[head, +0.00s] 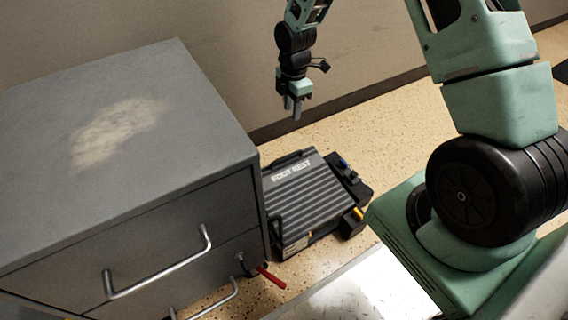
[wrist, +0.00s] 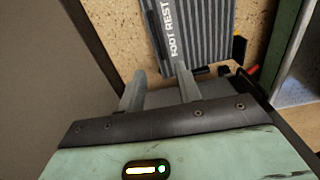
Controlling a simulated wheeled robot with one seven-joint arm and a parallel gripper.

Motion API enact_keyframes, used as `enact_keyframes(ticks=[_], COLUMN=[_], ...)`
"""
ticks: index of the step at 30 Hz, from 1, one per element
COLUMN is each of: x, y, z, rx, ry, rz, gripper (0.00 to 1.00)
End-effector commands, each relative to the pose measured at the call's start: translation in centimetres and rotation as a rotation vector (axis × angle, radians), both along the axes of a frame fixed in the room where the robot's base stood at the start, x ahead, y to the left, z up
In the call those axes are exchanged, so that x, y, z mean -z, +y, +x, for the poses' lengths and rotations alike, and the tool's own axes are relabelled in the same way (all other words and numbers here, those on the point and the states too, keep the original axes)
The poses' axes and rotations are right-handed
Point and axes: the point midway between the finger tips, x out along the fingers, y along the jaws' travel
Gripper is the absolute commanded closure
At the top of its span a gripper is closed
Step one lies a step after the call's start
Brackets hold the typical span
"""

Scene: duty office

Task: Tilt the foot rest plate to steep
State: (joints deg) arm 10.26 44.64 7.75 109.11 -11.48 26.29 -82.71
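The foot rest (head: 312,197) sits on the floor to the right of the grey cabinet in the head view. It has a grey ribbed plate marked "FOOT REST" on a black base. The plate also shows at the top of the wrist view (wrist: 197,32). My gripper (head: 292,112) hangs in the air above and behind the foot rest, pointing down. In the wrist view its two fingers (wrist: 158,88) are apart with nothing between them. The gripper does not appear to touch the plate. The plate's exact slope is hard to tell.
A grey metal cabinet (head: 120,150) with drawer handles stands close on the left and hides part of the foot rest's left side. A red-handled object (head: 270,277) is at the cabinet's lower front corner. A wall runs behind. Speckled floor (head: 375,127) is clear to the back right.

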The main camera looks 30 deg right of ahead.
Motion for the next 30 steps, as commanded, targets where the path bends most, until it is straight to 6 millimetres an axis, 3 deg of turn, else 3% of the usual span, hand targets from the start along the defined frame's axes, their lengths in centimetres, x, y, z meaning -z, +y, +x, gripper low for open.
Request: enact_keyframes(ticks=[1, 11, 24, 30], x=[1.6, 4.9, 14.2, 17.6], y=[-0.6, -1.2, -1.2, -1.2], z=[0.2, 0.3, 0.4, 0.5], rx=[-0.010, -0.031, -0.030, -0.030], ry=[0.001, 0.002, 0.002, 0.001], rz=[-0.002, -0.006, -0.006, -0.006], gripper=[0.66, 0.66, 0.66, 0.66])
